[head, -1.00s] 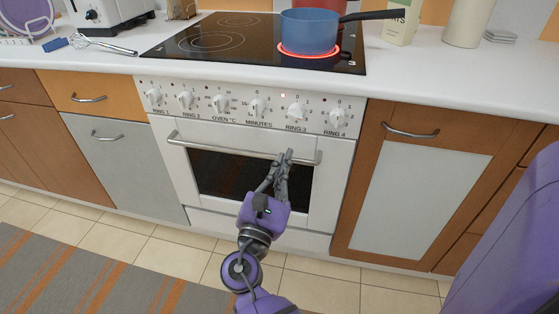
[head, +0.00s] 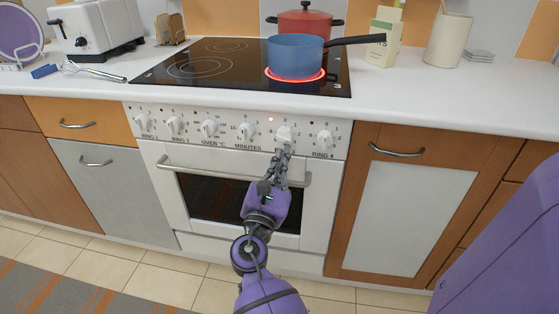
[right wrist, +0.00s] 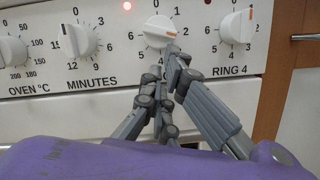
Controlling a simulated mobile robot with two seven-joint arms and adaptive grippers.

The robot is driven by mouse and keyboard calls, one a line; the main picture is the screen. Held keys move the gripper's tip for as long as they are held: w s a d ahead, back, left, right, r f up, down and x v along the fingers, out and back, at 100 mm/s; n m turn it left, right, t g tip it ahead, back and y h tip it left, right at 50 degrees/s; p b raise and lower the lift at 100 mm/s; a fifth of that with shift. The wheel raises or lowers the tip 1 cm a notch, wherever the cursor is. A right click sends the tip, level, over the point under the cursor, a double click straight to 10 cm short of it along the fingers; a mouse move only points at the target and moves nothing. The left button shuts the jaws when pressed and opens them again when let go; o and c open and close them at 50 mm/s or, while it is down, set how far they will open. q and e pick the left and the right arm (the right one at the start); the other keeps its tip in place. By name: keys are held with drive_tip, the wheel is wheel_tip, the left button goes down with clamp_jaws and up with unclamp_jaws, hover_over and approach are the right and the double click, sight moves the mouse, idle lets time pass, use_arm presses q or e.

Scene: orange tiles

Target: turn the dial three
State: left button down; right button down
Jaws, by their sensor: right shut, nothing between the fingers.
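The RING 3 dial (head: 285,136) is a white knob on the oven's control panel, second from the right. In the right wrist view the dial (right wrist: 157,29) has numbers around it and a small orange mark on its lower right. My right gripper (head: 282,153) is shut and empty, its fingertips just below the dial. In the right wrist view the gripper's tips (right wrist: 172,57) overlap the dial's lower edge and hide its label. I cannot tell whether they touch it. My left gripper is not in view.
The RING 4 dial (head: 324,141) is to the right and the MINUTES dial (head: 246,131) to the left. The oven handle (head: 225,173) runs below. A blue pot (head: 295,56) stands on the glowing ring, its handle pointing right; a red pot (head: 305,22) is behind.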

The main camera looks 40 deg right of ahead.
drive_tip(key=n+p, duration=0.1)
drive_tip(key=r+n+p, duration=0.1)
drive_tip(key=p, duration=0.1)
drive_tip(key=s+d+n+t+p, duration=0.1)
drive_tip(key=shift+r+y, duration=0.25)
drive_tip(key=shift+y, duration=0.05)
drive_tip(key=shift+s+f+n+p, duration=0.1)
drive_tip(key=shift+f+n+p, duration=0.1)
drive_tip(key=shift+n+p, duration=0.4)
drive_tip(key=shift+f, duration=0.1)
drive_tip(key=shift+s, duration=0.1)
